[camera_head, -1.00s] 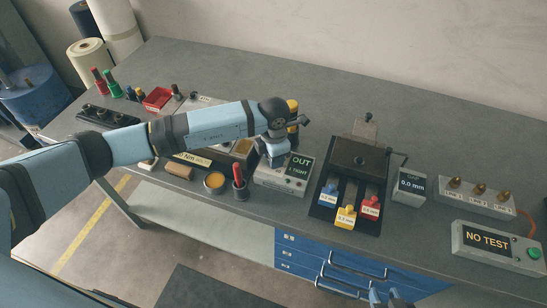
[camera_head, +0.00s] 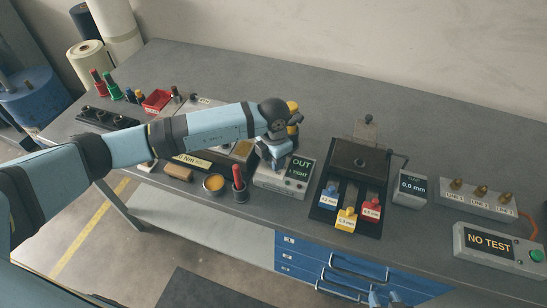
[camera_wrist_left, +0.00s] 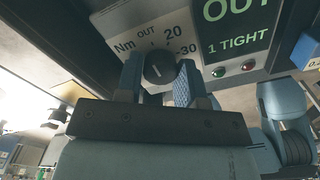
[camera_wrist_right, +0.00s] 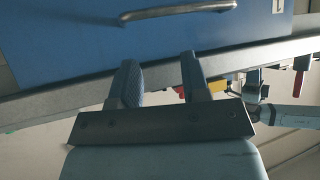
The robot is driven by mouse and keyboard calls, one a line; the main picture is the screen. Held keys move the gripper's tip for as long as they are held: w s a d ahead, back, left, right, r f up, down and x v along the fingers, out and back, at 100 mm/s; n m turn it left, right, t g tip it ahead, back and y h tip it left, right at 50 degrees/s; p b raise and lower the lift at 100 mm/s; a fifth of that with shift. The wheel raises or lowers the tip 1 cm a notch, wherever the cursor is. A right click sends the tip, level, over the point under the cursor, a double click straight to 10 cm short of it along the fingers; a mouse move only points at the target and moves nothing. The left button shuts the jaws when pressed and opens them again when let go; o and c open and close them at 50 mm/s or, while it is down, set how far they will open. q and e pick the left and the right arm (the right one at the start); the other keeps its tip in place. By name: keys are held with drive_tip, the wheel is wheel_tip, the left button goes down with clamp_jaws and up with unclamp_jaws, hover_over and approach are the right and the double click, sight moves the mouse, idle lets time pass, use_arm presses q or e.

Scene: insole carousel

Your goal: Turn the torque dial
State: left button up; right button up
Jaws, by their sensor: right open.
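The torque dial (camera_wrist_left: 157,70) is a dark round knob with a white pointer line, on a pale panel marked Nm, OUT, 20 and 30. In the left wrist view its pointer tilts up and left. My left gripper (camera_wrist_left: 159,75) has one finger on each side of the dial and appears closed on it. In the head view the gripper (camera_head: 275,162) hides the dial at the left of the tester box (camera_head: 283,187). The box's screen (camera_head: 301,168) reads OUT, 1 TIGHT. My right gripper (camera_wrist_right: 160,75) is open and empty before the blue drawers, low in the head view (camera_head: 385,301).
Right of the box stands a black fixture (camera_head: 346,193) with blue, yellow and red tabs. A red-handled tool (camera_head: 239,178) and an amber cup (camera_head: 214,183) stand to its left. A gauge (camera_head: 411,187) and a NO TEST box (camera_head: 499,247) are further right.

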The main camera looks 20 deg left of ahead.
use_arm(q)
drive_tip(key=o, duration=0.3)
drive_tip(key=shift+o, duration=0.2)
drive_tip(key=shift+r, duration=0.1)
wheel_tip(320, 180, up, 14)
drive_tip(key=b, duration=0.1)
drive_tip(key=shift+b, duration=0.3)
drive_tip(key=shift+f, duration=0.2)
